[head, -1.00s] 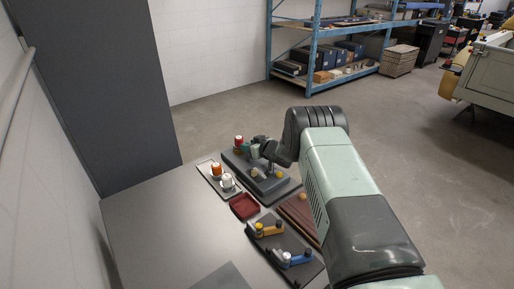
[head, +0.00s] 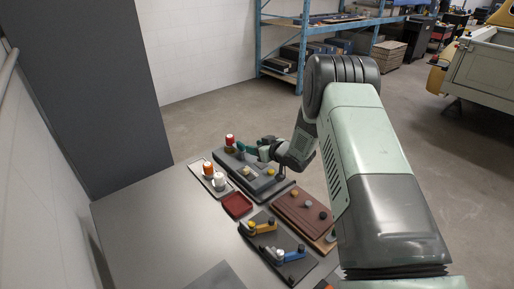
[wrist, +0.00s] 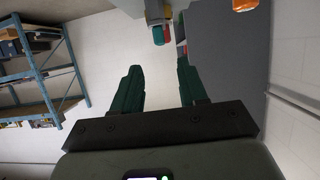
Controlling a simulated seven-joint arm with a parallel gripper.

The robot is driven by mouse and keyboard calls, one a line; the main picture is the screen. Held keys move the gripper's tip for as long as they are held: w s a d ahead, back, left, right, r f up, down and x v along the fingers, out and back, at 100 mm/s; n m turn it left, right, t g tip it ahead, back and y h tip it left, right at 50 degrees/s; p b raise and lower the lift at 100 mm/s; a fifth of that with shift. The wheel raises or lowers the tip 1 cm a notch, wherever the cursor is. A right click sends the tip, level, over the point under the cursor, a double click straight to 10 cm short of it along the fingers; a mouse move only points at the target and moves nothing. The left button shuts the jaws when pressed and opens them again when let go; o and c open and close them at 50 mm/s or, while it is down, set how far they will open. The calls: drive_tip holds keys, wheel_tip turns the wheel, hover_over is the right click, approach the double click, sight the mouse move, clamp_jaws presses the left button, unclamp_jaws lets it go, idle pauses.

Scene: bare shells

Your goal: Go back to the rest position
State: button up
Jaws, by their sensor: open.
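My gripper (head: 249,149) is open at the far end of the bench, over the back of a grey block fixture (head: 262,186). Its two dark teal fingers stand apart in the wrist view (wrist: 158,75), with nothing between them. A red-topped piece (head: 230,140) stands just left of the gripper in the head view. The exact height of the fingers above the fixture is hard to tell.
A tray with an orange-topped piece (head: 208,168) and a white piece (head: 218,182) lies left of the fixture. A red dish (head: 237,205), a brown board (head: 298,215) and a dark board (head: 277,262) lie nearer. The bench's left part (head: 150,225) is clear.

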drive_tip(key=d+r+m+t+h, duration=0.15)
drive_tip(key=d+r, duration=0.25)
drive_tip(key=r, duration=0.4)
drive_tip(key=d+r+m+h, duration=0.1)
drive_tip(key=d+r+h, duration=0.2)
drive_tip(key=r, duration=0.5)
drive_tip(key=s+d+r+m+h, duration=0.1)
drive_tip(key=s+d+r+h, duration=0.1)
drive_tip(key=s+d+r, duration=0.4)
drive_tip(key=s+d+r+m+h, duration=0.2)
drive_tip(key=s+r, duration=0.3)
drive_tip(key=r, duration=0.3)
drive_tip(key=s+d+r+m+g+h, duration=0.1)
drive_tip(key=s+d+r+g, duration=0.15)
drive_tip(key=s, duration=0.65)
drive_tip(key=s+d+r+m+g+h, duration=0.1)
drive_tip(key=s+r, duration=0.2)
drive_tip(key=s, duration=0.5)
drive_tip(key=s+f+g+y, duration=0.1)
drive_tip(key=s+f+g, duration=0.1)
drive_tip(key=s, duration=1.5)
drive_tip(key=shift+s+a+f+m, duration=0.35)
drive_tip(key=shift+a+m, duration=0.1)
